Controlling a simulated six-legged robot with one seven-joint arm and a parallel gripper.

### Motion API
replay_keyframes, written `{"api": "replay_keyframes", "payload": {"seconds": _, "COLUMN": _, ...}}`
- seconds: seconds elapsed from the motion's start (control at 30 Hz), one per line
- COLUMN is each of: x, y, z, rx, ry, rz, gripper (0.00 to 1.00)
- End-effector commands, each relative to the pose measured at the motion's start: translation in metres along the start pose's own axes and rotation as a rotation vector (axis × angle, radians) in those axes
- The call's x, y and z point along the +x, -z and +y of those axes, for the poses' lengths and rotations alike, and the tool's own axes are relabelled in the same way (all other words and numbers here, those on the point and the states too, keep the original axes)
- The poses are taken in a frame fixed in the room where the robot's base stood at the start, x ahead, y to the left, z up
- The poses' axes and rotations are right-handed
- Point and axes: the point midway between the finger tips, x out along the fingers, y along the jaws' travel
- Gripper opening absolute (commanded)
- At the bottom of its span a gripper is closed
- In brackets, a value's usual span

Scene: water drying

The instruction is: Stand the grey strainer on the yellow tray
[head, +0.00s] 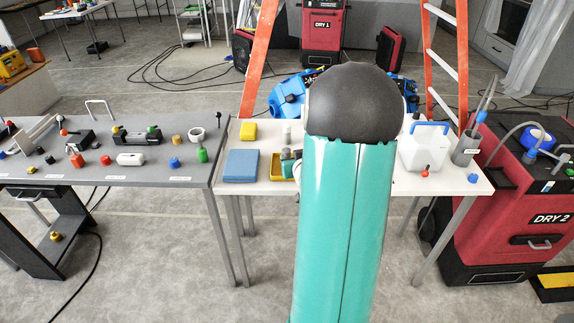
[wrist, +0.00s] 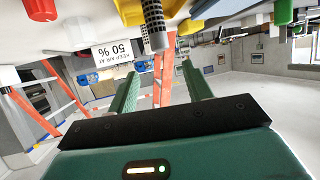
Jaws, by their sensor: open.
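The yellow tray (head: 275,174) lies on the white table, just left of my arm in the head view; my arm hides its right part. In the upside-down wrist view, a grey cylinder with a mesh end, seemingly the grey strainer (wrist: 155,25), stands upright beyond my fingertips and roughly in line with the gap between them. Yellow pieces show beside it; I cannot tell whether they belong to the tray. In the head view I cannot make out the strainer. My gripper (wrist: 162,70) is open, with nothing between its two green fingers.
A blue cloth (head: 241,166) and a yellow sponge (head: 249,131) lie at the table's left. Red and green objects flank the strainer in the wrist view. A cluttered grey bench (head: 110,174) adjoins on the left.

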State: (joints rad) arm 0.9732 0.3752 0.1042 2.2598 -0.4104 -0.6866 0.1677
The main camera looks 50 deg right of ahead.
Motion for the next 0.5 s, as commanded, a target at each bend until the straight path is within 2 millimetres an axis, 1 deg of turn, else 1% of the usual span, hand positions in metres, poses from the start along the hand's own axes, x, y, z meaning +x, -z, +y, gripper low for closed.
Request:
{"api": "replay_keyframes", "payload": {"seconds": 0.17, "x": 0.001, "y": 0.002, "z": -0.002, "rx": -0.002, "ry": 0.002, "rz": -0.001, "gripper": 0.5}}
{"api": "replay_keyframes", "payload": {"seconds": 0.27, "x": -0.003, "y": 0.01, "z": -0.014, "rx": -0.018, "ry": 0.007, "rz": -0.015, "gripper": 0.5}}
{"api": "replay_keyframes", "payload": {"seconds": 0.37, "x": -0.015, "y": 0.026, "z": -0.043, "rx": -0.055, "ry": 0.021, "rz": -0.055, "gripper": 0.5}}
{"api": "replay_keyframes", "payload": {"seconds": 0.47, "x": -0.039, "y": 0.045, "z": -0.083, "rx": -0.101, "ry": 0.04, "rz": -0.116, "gripper": 0.5}}
{"api": "replay_keyframes", "payload": {"seconds": 0.5, "x": -0.052, "y": 0.051, "z": -0.099, "rx": -0.119, "ry": 0.048, "rz": -0.144, "gripper": 0.5}}
